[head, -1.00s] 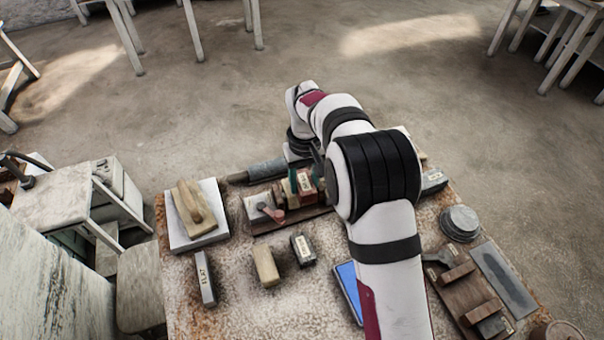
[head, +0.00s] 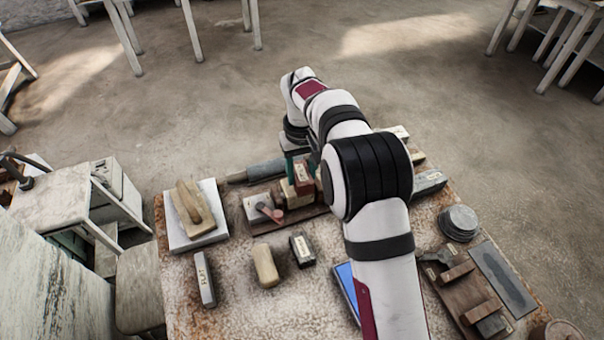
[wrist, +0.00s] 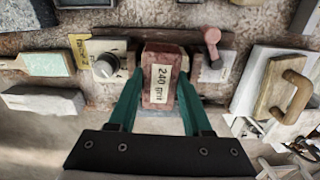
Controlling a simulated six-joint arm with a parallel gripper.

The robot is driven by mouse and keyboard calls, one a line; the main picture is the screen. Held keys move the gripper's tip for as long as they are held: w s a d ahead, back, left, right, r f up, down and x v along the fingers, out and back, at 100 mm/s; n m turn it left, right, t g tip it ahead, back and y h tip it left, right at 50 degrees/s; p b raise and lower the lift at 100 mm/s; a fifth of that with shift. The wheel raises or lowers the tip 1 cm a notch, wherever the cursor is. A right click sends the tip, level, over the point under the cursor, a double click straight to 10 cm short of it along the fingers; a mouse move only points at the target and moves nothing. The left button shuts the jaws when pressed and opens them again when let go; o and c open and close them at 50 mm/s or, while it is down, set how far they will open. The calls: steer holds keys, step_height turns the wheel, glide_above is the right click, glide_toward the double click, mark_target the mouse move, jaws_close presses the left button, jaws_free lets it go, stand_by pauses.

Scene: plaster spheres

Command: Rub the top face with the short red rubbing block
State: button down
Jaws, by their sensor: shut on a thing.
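A red rubbing block (wrist: 160,62) with a pale "240 grit" label is between the green fingers of my gripper (wrist: 161,85) in the wrist view. My gripper is shut on it. In the head view the red block (head: 303,173) is above the middle of a clamp with a red handle (head: 268,211). A pale block (head: 289,197) shows beside and below it there. The wrist view shows the clamp's red handle (wrist: 212,42) right of the block and a round grey knob (wrist: 105,65) on the left. Any contact under the red block is hidden.
A wooden float (head: 193,207) lies on a white slab at the left. A "FLAT" block (head: 204,279), a tan block (head: 265,266) and a dark labelled block (head: 302,250) stand in front. A blue panel (head: 346,283) and stacked grey discs (head: 459,222) are to the right.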

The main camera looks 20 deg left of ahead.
steer(key=shift+r, duration=1)
steer(key=shift+r, duration=0.1)
steer(key=shift+r, duration=1.95)
